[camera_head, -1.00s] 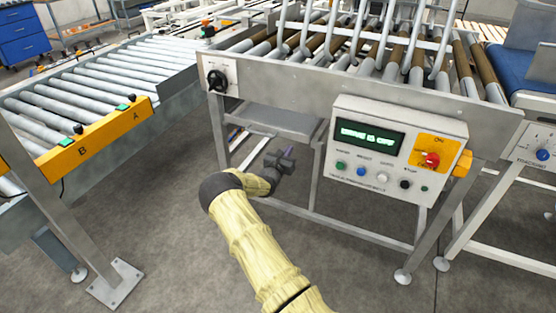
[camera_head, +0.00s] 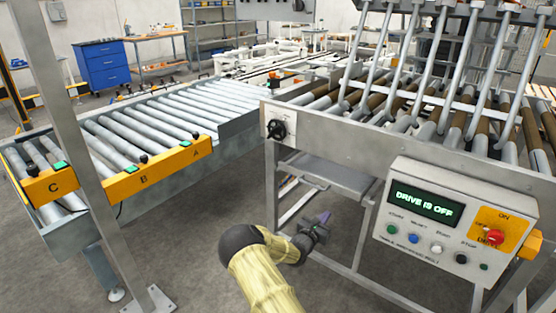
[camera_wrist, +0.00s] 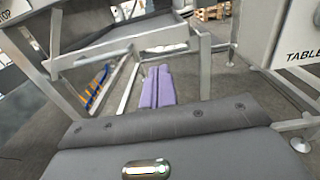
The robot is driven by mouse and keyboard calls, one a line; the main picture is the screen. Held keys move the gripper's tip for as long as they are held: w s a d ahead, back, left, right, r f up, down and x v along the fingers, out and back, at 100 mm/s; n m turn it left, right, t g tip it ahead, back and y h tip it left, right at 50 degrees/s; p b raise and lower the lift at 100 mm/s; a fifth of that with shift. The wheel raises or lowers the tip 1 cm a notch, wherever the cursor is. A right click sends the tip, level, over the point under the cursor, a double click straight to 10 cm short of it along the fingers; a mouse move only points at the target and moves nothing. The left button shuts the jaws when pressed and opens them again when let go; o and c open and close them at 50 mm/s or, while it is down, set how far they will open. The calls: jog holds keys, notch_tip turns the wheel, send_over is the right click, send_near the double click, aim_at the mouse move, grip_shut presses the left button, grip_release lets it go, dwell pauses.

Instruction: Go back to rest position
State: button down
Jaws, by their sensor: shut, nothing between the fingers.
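My gripper (camera_head: 322,220) is at the end of my yellow-sleeved arm, low in front of the roller table's frame and left of the control panel. Its purple fingers (camera_wrist: 157,88) show in the wrist view side by side, shut with nothing between them. The gripper is apart from the table and the panel in the head view. The control panel (camera_head: 455,225) has a display reading "DRIVE IS OFF", a row of small buttons and a red switch on a yellow plate.
The roller table (camera_head: 350,140) with steel legs stands right of and behind my gripper. A roller conveyor (camera_head: 150,125) with yellow plates A, B and C is at left. A steel post (camera_head: 85,150) stands at front left. Open grey floor (camera_head: 200,240) lies between them.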

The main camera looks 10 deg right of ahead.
jog(key=s+d+r+m+g+y, duration=0.1)
jog(key=s+d+r+m+g, duration=0.1)
jog(key=s+m+g, duration=0.6)
jog(key=s+d+r+m+g+y, duration=0.1)
jog(key=s+r+m+g, duration=0.15)
jog(key=s+m, duration=0.55)
jog(key=s+a+r+m+y, duration=0.5)
jog(key=s+a+y, duration=0.1)
jog(key=s+a, duration=0.4)
jog(key=s+a+r+m+y, duration=0.4)
jog(key=s+a+m+y, duration=0.15)
jog(key=s+a, duration=0.45)
notch_tip(320, 180, up, 22)
jog(key=p, duration=2.1)
jog(key=shift+a+t+p, duration=0.25)
jog(key=shift+t+p, duration=0.1)
jog(key=shift+t, duration=0.1)
jog(key=shift+f, duration=0.15)
